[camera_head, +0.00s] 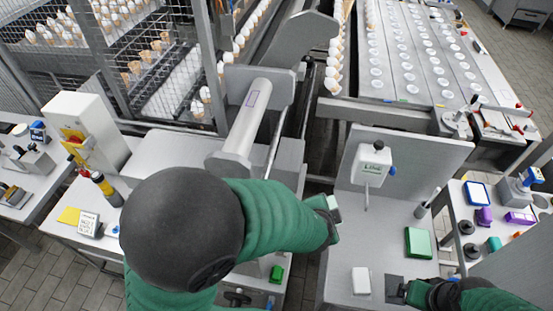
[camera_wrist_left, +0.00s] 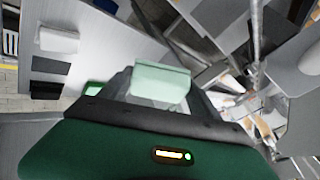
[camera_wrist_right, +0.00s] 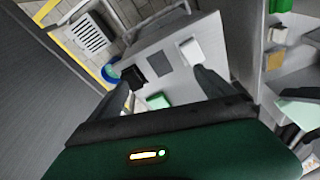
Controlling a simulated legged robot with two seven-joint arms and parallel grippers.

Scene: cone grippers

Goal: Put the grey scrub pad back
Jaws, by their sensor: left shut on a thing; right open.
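My left gripper (camera_head: 330,208) is shut on a pale green-grey block (camera_wrist_left: 162,80), held in the air left of the right-hand worktop (camera_head: 345,250). I cannot tell whether this block is the grey scrub pad. My right gripper (camera_head: 404,289) is open, low over that worktop's front edge. A flat dark grey patch (camera_head: 393,288) lies left of it, beside a white block (camera_head: 361,281). The right wrist view shows the grey patch (camera_wrist_right: 158,59), the white block (camera_wrist_right: 190,50), a dark block (camera_wrist_right: 132,68) and a green block (camera_wrist_right: 158,100) around the fingers.
The green block (camera_head: 418,243) lies on the right worktop. A side table (camera_head: 490,215) with tools is at the right. A grey cylinder machine (camera_head: 245,125) rises behind my left arm. The worktop's middle is clear.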

